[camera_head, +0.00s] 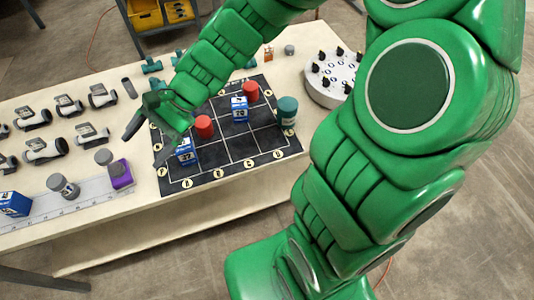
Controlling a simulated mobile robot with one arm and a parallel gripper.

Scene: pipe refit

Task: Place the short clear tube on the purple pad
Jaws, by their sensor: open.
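My gripper (142,122) is open above the table's left-middle part, near the left edge of a black grid board. The purple pad (121,178) shows as a small purple block on a long ruled strip, below and left of my gripper. A grey cylinder (104,157) stands at its upper left; I cannot tell whether they touch. Another grey cylinder (63,187) is tilted on the strip further left. I cannot make out a short clear tube with certainty in this view.
The black grid board (215,163) carries red (204,127), teal (287,111) and blue-white (239,109) pieces. Several grey-white fittings (46,150) lie at the left. A round white holder (332,78) with black knobs stands at the back right. My green arm covers the right side.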

